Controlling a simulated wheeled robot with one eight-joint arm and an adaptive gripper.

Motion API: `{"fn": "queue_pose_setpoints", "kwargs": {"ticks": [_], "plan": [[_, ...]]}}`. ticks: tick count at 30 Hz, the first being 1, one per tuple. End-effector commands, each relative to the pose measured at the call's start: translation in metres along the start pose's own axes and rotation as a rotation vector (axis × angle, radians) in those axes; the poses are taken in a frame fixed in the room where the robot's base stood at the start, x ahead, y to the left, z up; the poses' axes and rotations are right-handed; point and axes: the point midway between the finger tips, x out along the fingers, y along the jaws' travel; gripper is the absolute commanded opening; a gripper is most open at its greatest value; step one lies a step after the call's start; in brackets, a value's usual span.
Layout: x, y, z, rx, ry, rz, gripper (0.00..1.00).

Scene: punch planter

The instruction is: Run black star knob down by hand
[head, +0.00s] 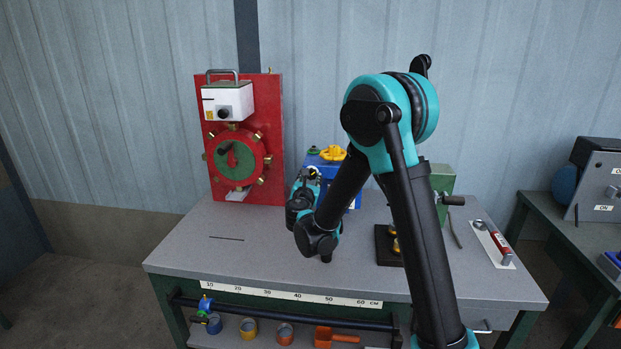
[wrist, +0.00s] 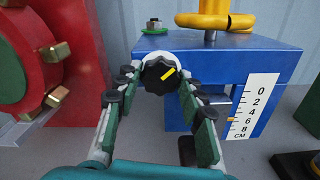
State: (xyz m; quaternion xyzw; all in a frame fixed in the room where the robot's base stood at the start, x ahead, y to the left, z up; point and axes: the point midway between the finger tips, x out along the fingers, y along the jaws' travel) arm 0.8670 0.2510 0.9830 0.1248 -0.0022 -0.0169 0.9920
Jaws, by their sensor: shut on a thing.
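The black star knob (wrist: 160,75) with a yellow mark faces the camera at the upper left of the blue block (wrist: 225,70) in the wrist view. My gripper (wrist: 161,85) has a finger on each side of the knob and is shut on it. The yellow mark slants up to the right. In the head view my gripper (head: 308,178) reaches the left side of the blue block (head: 330,165), and the knob is too small and covered to make out there.
A yellow handwheel (wrist: 213,20) tops the blue block, and a centimetre scale (wrist: 252,106) is on its front. A red panel (head: 268,140) with a green disc stands close on the left. The front left of the grey bench (head: 205,255) is clear.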

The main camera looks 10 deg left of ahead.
Motion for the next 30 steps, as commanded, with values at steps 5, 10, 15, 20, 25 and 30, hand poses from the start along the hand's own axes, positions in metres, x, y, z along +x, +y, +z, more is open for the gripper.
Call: {"fn": "queue_pose_setpoints", "kwargs": {"ticks": [5, 10, 15, 20, 25, 30], "plan": [[-0.0002, 0.0002, -0.0001, 0.12, 0.0, 0.0, 0.1], [-0.0003, 0.0004, -0.0001, 0.245, 0.0, 0.0, 0.1], [-0.0003, 0.0006, 0.0, 0.354, 0.0, 0.0, 0.1], [-0.0004, 0.0007, 0.0, 0.429, 0.0, 0.0, 0.1], [-0.0004, 0.0008, 0.0, 0.474, 0.0, 0.0, 0.1], [-0.0004, 0.0007, 0.0, 0.49, 0.0, -0.001, 0.1]]}}
